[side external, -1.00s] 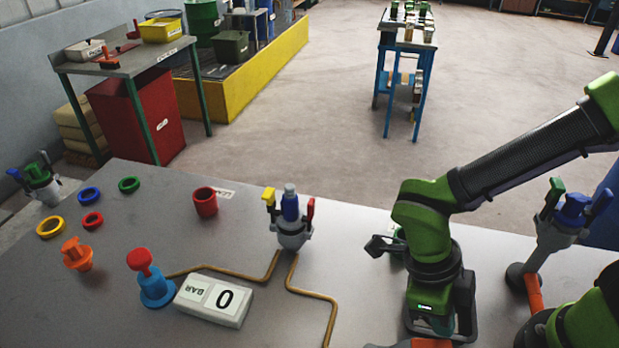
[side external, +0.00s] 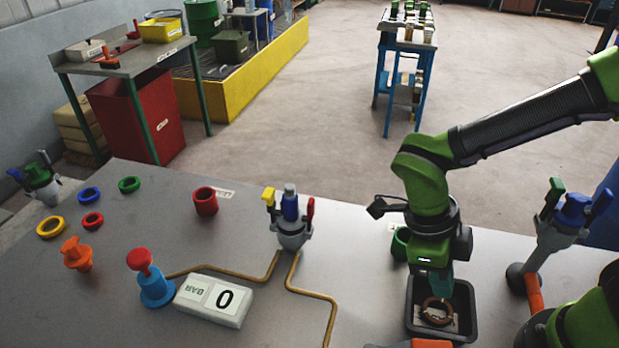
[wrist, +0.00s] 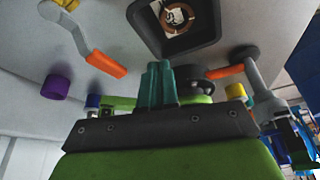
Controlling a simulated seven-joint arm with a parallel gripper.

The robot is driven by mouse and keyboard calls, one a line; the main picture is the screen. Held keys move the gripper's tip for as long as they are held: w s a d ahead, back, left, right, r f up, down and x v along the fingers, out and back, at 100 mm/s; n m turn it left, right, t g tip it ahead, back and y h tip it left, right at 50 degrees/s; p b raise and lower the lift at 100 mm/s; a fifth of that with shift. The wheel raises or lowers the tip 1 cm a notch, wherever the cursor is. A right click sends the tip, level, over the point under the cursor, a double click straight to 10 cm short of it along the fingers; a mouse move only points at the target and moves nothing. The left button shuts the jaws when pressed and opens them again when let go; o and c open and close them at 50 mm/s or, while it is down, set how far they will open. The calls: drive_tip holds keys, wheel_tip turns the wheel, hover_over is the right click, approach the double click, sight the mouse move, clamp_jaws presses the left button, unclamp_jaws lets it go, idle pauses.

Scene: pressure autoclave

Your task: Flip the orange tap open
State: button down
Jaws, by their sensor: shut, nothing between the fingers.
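An orange tap-like piece (side external: 77,253) stands upright on the left of the grey bench, far from my gripper. An orange lever handle (side external: 534,293) shows at the right, and another orange handle (side external: 431,344) is cut off by the bottom edge. Two orange handles show in the wrist view, one on a bent grey arm (wrist: 106,64) and one (wrist: 226,70) beside the tray. I cannot tell for sure which is the tap. My gripper (side external: 436,290) is shut and empty, above a dark tray (side external: 411,306). Its teal fingers (wrist: 158,72) are together in the wrist view.
The tray holds a brown ring (side external: 437,311). A blue post with red knob (side external: 154,285), a "0 BAR" block (side external: 213,299) and a grey valve cluster (side external: 292,222) stand on the bench. A green cup (side external: 399,244) is near my arm. Brown pipes cross the middle.

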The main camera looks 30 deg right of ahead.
wheel_tip(320, 180, up, 7)
drive_tip(key=w+d, duration=0.1)
drive_tip(key=w, duration=0.1)
drive_tip(key=shift+d, duration=0.3)
drive_tip(key=shift+w+f, duration=0.1)
